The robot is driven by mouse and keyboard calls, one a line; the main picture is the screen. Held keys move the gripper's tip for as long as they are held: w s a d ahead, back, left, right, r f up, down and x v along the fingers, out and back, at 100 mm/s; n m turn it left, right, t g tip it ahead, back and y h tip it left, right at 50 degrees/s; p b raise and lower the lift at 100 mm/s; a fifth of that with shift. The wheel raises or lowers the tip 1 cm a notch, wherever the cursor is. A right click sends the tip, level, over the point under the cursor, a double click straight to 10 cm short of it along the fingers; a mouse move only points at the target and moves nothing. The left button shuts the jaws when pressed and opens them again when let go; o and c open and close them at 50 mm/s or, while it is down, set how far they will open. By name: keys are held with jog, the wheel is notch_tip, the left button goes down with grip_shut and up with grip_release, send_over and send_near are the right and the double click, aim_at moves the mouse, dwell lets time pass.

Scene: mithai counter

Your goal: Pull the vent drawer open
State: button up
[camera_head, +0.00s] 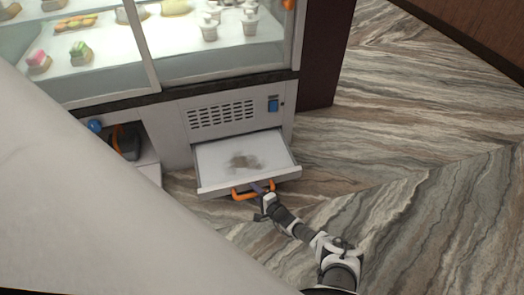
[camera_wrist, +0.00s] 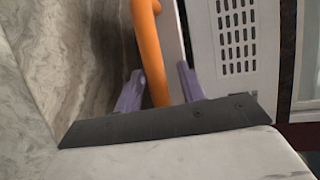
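The vent drawer (camera_head: 218,166) is pulled out from the lower cabinet, a white shallow tray with a dark blurry patch of debris inside. Its orange handle (camera_head: 243,194) is on the drawer's front. My gripper (camera_head: 258,189) is at the handle's right part, reaching from the lower right. In the wrist view, the orange handle (camera_wrist: 150,52) passes between my two purple fingers (camera_wrist: 158,82). The left finger is close to the handle; a gap shows between the handle and the right finger. The handle's lower end is hidden behind my gripper's dark plate.
Above the drawer is a slotted vent panel (camera_head: 222,114) with a blue switch (camera_head: 273,105). A glass display case (camera_head: 180,50) with sweets stands above. An open cubby (camera_head: 124,142) with a dark object is to the left. Marbled floor (camera_head: 420,150) at right is clear.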

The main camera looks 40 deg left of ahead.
jog(key=p+v, duration=0.5)
jog(key=v, duration=0.8)
jog(key=shift+d+p, duration=0.3)
jog(key=shift+p, duration=0.1)
jog(key=shift+s, duration=0.1)
